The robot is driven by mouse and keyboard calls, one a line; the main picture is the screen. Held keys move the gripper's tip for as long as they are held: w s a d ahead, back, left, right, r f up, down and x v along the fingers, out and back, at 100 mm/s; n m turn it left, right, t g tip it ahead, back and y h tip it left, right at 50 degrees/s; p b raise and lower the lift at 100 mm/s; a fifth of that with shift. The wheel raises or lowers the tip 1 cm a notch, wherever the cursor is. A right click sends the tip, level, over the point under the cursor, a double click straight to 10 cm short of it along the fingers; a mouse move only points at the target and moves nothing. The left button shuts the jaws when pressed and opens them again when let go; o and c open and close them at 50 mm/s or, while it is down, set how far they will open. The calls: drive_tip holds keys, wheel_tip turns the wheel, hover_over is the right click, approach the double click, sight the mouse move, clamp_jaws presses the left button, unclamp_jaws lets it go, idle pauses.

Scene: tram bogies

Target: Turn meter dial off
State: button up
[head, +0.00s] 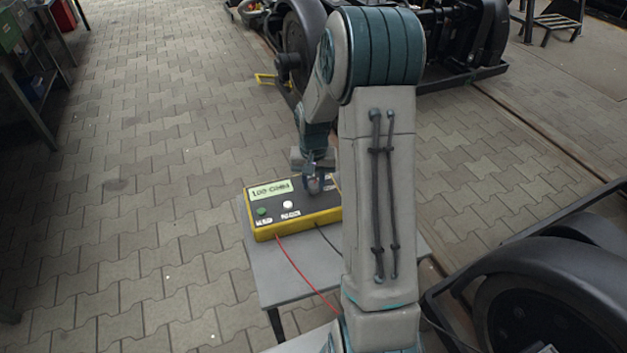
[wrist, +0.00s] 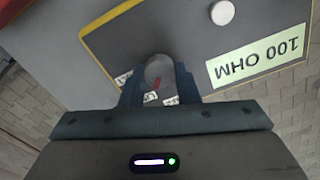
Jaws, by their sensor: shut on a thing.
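The meter (head: 296,220) is a yellow-edged box with a dark top, lying on a small grey table. Its display (head: 270,191) is lit pale green; in the wrist view the display (wrist: 256,62) reads "100 OHM". In the head view my gripper (head: 318,180) is at the meter's right part, and my arm hides the meter's right end.
The meter top also has a green button (head: 261,211) and a white button (head: 287,205). Red (head: 305,277) and black leads run off the front. Wheeled bogies stand at the back and lower right. Paved floor at left is clear.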

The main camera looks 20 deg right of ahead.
sight(313, 184)
drive_tip(key=n+p, duration=0.1)
drive_tip(key=n, duration=0.3)
drive_tip(key=shift+r, duration=0.1)
drive_tip(key=shift+n+p, duration=0.65)
drive_tip(key=shift+n, duration=1.65)
drive_tip(key=shift+w, duration=0.1)
drive_tip(key=o, duration=1)
drive_tip(key=shift+c, duration=0.2)
wheel_tip(313, 184, up, 14)
drive_tip(key=p, duration=0.1)
drive_tip(key=shift+p, duration=0.35)
drive_tip(key=shift+f, duration=0.2)
